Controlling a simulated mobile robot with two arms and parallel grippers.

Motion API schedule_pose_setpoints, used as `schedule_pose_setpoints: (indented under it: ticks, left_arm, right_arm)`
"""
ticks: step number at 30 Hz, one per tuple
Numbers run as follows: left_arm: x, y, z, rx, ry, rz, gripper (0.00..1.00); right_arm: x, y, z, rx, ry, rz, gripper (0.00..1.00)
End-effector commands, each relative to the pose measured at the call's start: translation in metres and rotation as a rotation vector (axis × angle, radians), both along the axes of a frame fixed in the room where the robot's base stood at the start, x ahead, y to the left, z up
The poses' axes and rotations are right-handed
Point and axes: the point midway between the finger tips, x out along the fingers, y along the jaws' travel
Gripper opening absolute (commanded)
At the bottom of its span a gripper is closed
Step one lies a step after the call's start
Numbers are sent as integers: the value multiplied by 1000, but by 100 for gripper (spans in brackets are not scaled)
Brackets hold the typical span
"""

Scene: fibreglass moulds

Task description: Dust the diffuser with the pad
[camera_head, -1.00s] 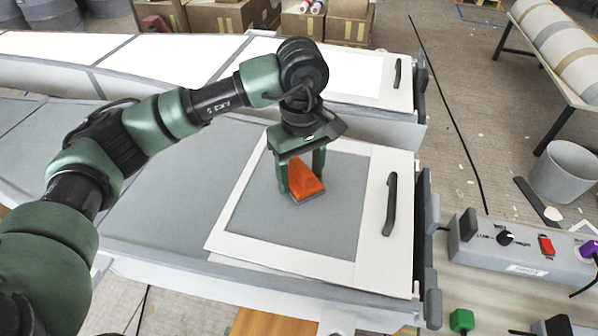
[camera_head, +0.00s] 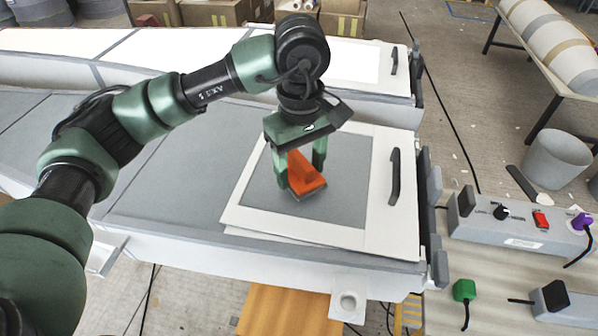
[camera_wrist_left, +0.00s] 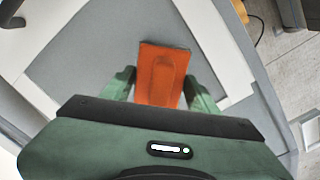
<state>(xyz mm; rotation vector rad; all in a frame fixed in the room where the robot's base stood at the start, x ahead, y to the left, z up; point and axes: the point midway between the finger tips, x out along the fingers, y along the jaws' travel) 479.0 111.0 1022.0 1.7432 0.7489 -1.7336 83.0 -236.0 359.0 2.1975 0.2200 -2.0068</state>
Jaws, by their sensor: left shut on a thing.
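The orange pad (camera_head: 303,178), with a grey underside, is held between the fingers of my left gripper (camera_head: 300,172). It also shows in the left wrist view (camera_wrist_left: 162,72), between the two green fingers (camera_wrist_left: 160,92). The diffuser appears to be the grey panel (camera_head: 345,190) with a white frame, lying at the right end of the near long mould. The pad is over the middle of the grey panel, low and seemingly at its surface; I cannot tell if it touches. My right gripper is not in view.
A black handle (camera_head: 395,176) stands on the white strip at the panel's right. A grey control box (camera_head: 525,222) with a red switch and a purple plug sits at the right. A second long mould (camera_head: 200,50) lies behind. A grey bin (camera_head: 557,158) stands on the floor.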

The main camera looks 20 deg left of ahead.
Motion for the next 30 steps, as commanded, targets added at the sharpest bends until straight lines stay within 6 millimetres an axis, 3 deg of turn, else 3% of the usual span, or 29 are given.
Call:
schedule_pose_setpoints:
  ticks: [16, 30]
  left_arm:
    - [-9, -5, 50, 0, 1, 5, 22]
    - [-10, -5, 54, 0, 3, 8, 22]
  right_arm:
    - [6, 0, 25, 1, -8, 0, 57]
    - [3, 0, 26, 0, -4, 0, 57]
